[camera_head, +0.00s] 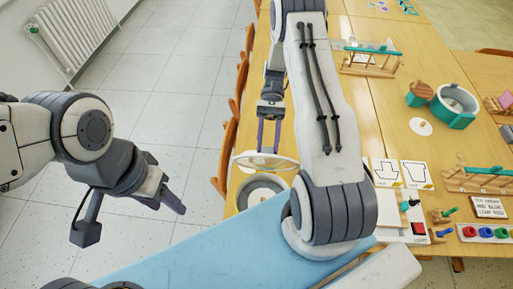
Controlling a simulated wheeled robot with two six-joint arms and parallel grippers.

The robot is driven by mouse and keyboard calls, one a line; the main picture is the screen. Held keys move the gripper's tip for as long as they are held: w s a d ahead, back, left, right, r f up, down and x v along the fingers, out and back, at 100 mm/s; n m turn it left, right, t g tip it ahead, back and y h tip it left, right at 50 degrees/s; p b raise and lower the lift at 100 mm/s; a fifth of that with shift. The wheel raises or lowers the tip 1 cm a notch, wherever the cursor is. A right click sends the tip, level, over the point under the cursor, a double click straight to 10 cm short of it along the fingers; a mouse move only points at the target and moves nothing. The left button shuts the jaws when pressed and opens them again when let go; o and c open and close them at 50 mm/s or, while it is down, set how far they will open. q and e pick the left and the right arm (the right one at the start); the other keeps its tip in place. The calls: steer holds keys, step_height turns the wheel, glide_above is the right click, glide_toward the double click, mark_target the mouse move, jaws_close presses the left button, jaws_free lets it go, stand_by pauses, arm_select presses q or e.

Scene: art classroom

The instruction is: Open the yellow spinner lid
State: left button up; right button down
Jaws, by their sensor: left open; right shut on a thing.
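The yellow spinner (240,197) stands near the table's left edge, a round pale-yellow tub with a grey inside, partly hidden by my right arm. Its lid, a pale round disc with a yellowish rim (240,163), is raised above the tub's opening at the far side. I cannot tell whether it still touches the tub there. My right gripper (269,149) points down with its fingers at the lid's far edge and is shut on it. My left gripper (172,200) is open and empty over the floor, left of the table.
A teal tub (455,119) and wooden pieces stand at the right. White arrow cards (416,172) and colored knobs (486,233) lie at the near right. A wooden rack (370,66) stands farther back. Chairs (229,140) line the table's left edge. The floor at left is clear.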

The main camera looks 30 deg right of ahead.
arm_select(q)
steer(key=shift+w+d+f+b, duration=0.2)
steer(key=shift+w+f+b, duration=0.1)
steer(key=shift+f+b, duration=0.25)
steer(key=shift+w+d+f+b, duration=0.2)
steer(key=shift+w+f+b, duration=0.1)
steer(key=shift+f+b, duration=0.25)
arm_select(e)
steer(key=w+d+f, duration=0.1)
steer(key=w+d, duration=0.2)
steer(key=w, duration=0.2)
steer(key=shift+d, duration=0.15)
arm_select(q)
steer(key=shift+f, duration=0.1)
arm_select(e)
steer(key=shift+c, duration=2.2)
jaws_free()
